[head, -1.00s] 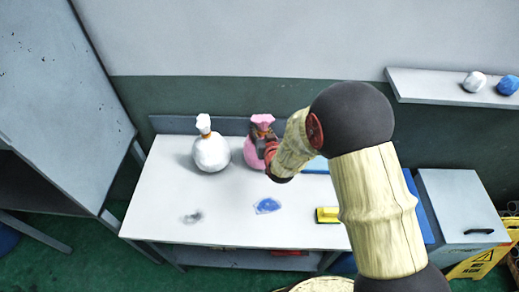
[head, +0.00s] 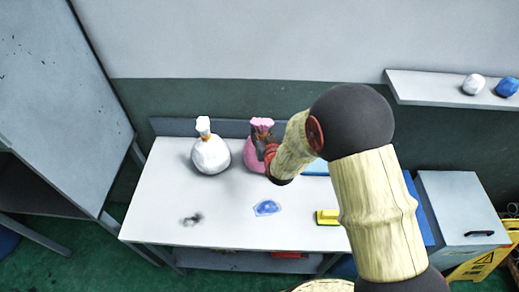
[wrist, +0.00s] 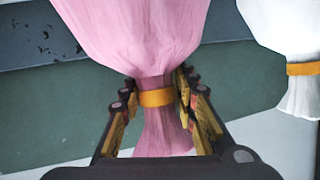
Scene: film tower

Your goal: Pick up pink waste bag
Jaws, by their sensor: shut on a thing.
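The pink waste bag (head: 254,156) is at the back of the white table, partly hidden by my gripper (head: 263,142) and arm in the head view. In the wrist view the pink bag (wrist: 135,35) fills the upper middle, with an orange band round its neck. My gripper (wrist: 152,112) has a finger on each side of the banded neck and is shut on it. The bag stands upright; I cannot tell whether its base touches the table.
A white tied bag (head: 210,155) stands just left of the pink one. On the table (head: 165,215) lie a blue patch (head: 267,208), a dark smudge (head: 192,219) and a yellow-edged item (head: 327,217). A wall shelf (head: 430,88) is at upper right.

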